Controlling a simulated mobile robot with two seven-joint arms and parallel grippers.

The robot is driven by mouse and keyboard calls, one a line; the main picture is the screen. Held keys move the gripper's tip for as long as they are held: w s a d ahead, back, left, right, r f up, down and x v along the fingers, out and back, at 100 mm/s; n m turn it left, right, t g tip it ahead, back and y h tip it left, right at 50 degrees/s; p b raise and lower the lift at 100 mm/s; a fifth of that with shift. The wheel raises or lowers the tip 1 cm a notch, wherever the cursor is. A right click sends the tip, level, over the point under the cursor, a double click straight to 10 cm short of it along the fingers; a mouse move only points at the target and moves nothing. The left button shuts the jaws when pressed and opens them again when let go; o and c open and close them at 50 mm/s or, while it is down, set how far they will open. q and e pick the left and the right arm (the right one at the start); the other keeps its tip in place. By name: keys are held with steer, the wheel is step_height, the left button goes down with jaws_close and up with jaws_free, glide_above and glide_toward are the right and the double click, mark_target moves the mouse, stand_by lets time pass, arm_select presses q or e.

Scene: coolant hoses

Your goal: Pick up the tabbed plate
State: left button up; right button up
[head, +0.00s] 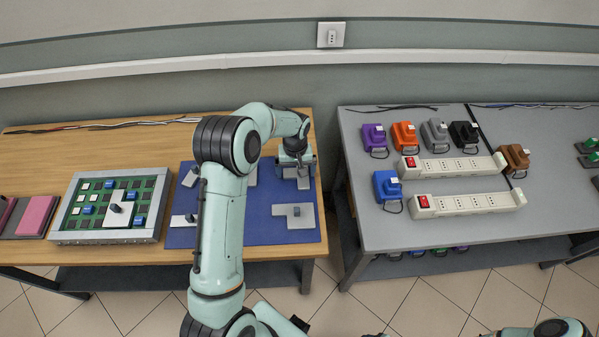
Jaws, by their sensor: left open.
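Several light grey plates with dark knobs lie on a blue mat (262,238). One at the front right (299,221) has a stepped outline with a part jutting to the left; others show at the back left (190,179) and front left (178,221). I cannot tell for sure which is the tabbed plate. My left gripper (297,172) is open, pointing down at the mat's back right corner. It is over or around another grey plate (303,183), which it partly hides. My left arm hides the middle of the mat. My right gripper is out of view.
Left of the mat is a grey-framed green board (72,222) with blue and white blocks and a grey plate. A gap separates the wooden table (50,168) from a grey table (445,228) with power strips (455,166) and coloured plugs.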

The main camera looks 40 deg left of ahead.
mark_target(296, 174)
arm_select(q)
steer(key=c, duration=1.1)
step_height(296, 174, up, 20)
steer(key=shift+r+p, duration=0.1)
steer(key=shift+p, duration=0.6)
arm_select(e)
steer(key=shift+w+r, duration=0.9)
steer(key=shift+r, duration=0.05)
